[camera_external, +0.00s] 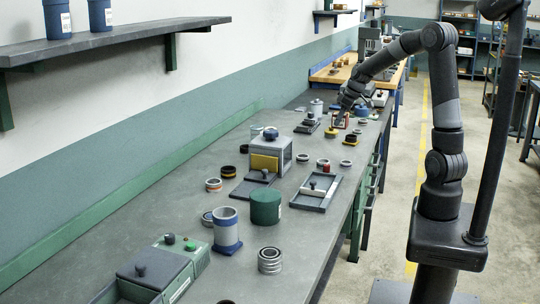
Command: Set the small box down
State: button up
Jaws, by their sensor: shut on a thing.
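My gripper (343,112) is at the far part of the long grey workbench (120,190), pointing down and small in the view. It is shut on a small red and white box (340,121), which sits low, at or just above the bench top. I cannot tell whether the box touches the bench. The fingertips are too small to see clearly, and the gripper partly covers the box's top.
A yellow-based piece (331,132) with a dark top stands just left of the box. A dark plate with a knob (307,126) lies further left. A grey housing (272,150), a green canister (265,206) and a tray (316,191) stand further forward.

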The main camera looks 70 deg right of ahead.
jog(key=w+a+f, duration=0.2)
jog(key=w, duration=0.1)
jog(key=w+a+f, duration=0.4)
jog(key=w, duration=0.1)
jog(key=shift+w+a+f, duration=0.2)
jog(key=shift+w+a, duration=0.1)
jog(key=shift+a, duration=0.05)
jog(key=shift+w+f, duration=0.1)
jog(key=shift+f, duration=2)
jog(key=shift+f, duration=0.15)
jog(key=o, duration=1.2)
jog(key=shift+c, duration=0.2)
